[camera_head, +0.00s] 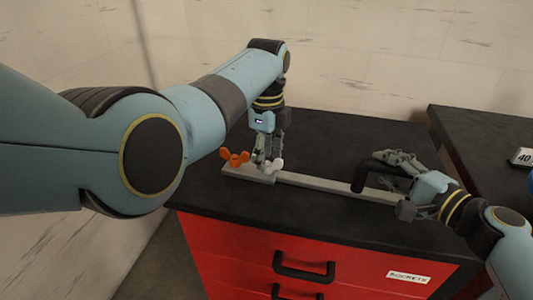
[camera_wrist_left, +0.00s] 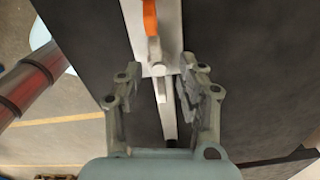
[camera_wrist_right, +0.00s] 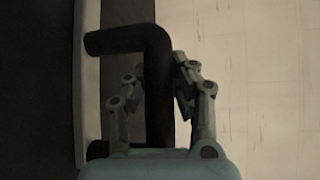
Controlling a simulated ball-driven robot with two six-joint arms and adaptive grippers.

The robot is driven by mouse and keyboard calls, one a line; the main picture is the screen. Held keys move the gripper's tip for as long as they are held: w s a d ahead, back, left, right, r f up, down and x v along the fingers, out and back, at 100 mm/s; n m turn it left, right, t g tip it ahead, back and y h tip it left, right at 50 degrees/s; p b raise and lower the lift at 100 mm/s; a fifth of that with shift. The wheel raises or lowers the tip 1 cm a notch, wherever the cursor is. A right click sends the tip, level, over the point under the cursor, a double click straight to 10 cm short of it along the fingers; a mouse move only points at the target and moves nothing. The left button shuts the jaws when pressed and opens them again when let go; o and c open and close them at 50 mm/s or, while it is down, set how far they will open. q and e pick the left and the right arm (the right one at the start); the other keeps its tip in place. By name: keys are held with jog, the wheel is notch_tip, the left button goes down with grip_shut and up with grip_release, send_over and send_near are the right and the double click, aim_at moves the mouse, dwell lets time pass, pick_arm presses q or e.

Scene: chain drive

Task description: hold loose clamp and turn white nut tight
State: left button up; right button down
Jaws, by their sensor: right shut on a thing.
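A long light-grey bar (camera_head: 318,184) lies on the black cabinet top, with a wider plate at its left end. An orange wing nut (camera_head: 234,158) stands on that plate. The white nut (camera_head: 277,165) sits just right of it, and shows between the fingers in the left wrist view (camera_wrist_left: 158,71). My left gripper (camera_head: 265,163) points down over the white nut, fingers apart on either side of it. A black bent handle (camera_head: 360,178) rises from the bar's right part. My right gripper (camera_wrist_right: 158,82) is shut on this black handle (camera_wrist_right: 130,40). I cannot tell how loose the clamp is.
The red cabinet (camera_head: 235,260) has black drawer handles (camera_head: 304,271) and a white label. A second dark top (camera_head: 475,150) stands at the right beyond a gap. Pale walls close off the back. The cabinet top behind the bar is clear.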

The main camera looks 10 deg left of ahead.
aim_at(267, 162)
jog(key=shift+s+f, duration=0.15)
jog(key=shift+f, duration=0.2)
pick_arm(q)
notch_tip(267, 162, up, 12)
dwell(0.4)
pick_arm(e)
jog(key=c, duration=1.4)
grip_release()
jog(key=o, duration=0.4)
jog(key=shift+r, duration=0.2)
jog(key=shift+c, duration=0.2)
